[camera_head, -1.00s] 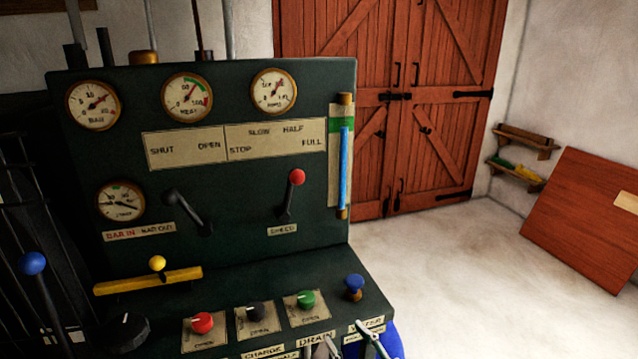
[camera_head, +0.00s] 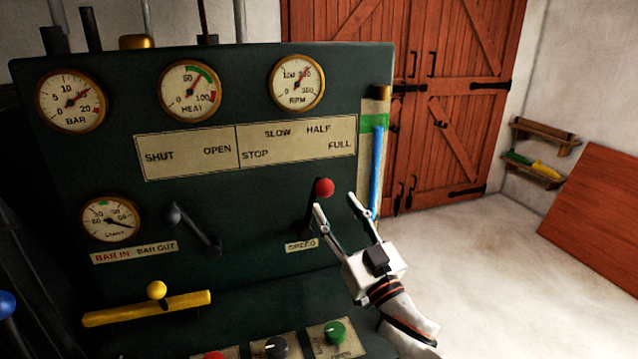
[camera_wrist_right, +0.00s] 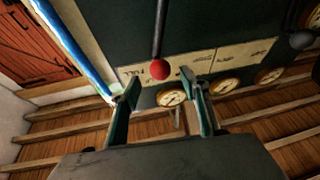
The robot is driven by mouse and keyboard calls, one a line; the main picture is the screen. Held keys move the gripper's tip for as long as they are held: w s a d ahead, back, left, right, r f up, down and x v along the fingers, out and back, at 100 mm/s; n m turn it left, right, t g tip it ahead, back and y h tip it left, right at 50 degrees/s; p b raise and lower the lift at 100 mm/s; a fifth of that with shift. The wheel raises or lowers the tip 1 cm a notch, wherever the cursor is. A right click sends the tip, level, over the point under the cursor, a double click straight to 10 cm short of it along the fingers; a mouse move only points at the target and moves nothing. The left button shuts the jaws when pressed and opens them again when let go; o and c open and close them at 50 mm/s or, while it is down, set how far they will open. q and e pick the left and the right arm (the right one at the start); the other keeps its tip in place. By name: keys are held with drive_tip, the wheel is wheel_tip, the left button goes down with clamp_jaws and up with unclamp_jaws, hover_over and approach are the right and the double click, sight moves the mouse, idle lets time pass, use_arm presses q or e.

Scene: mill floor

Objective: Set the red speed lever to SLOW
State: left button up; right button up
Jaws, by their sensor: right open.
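The red-knobbed speed lever (camera_head: 324,187) stands on the green panel above the SPEED label (camera_head: 301,245). It leans up and slightly right, towards the HALF and FULL side of the label plate (camera_head: 297,145), away from SLOW. My right gripper (camera_head: 334,203) is open in front of the panel, its left fingertip just below the knob in the picture; contact cannot be told. In the right wrist view, which looks upside down, the red knob (camera_wrist_right: 160,69) lies just beyond and between the open fingertips (camera_wrist_right: 161,89). My left gripper is not in view.
A blue glass tube (camera_head: 377,165) stands close right of my right gripper. A dark lever (camera_head: 174,214) and a yellow bar with a knob (camera_head: 150,308) are further left. Knobs, including a green one (camera_head: 335,332), sit below. Open floor lies right.

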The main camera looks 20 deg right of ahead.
sight(329, 195)
drive_tip(key=x, duration=0.6)
drive_tip(key=shift+w+r, duration=0.25)
clamp_jaws()
